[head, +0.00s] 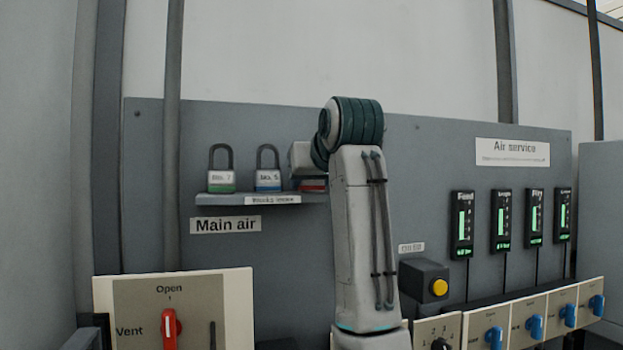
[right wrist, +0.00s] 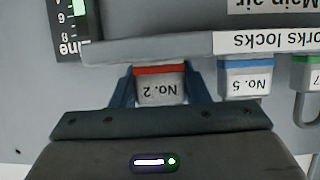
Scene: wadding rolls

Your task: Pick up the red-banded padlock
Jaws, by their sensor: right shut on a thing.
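The red-banded padlock, marked No. 2, shows in the right wrist view (right wrist: 160,88), where the picture is upside down. My right gripper (right wrist: 160,82) has its two blue fingers on either side of the padlock's body and is shut on it. In the head view my right gripper (head: 303,160) is at the right end of the shelf (head: 225,199). There only a strip of the red-banded padlock (head: 312,186) shows. Its shackle is hidden by the gripper. The padlock is at shelf level; I cannot tell whether it touches the shelf. My left gripper is not in view.
A blue-banded padlock (head: 268,178) marked No. 5 and a green-banded padlock (head: 221,178) stand left on the shelf, close by. A red-handled valve panel (head: 245,290) is below left. A yellow button box (head: 424,280) and blue-knobbed panels stand right of my arm.

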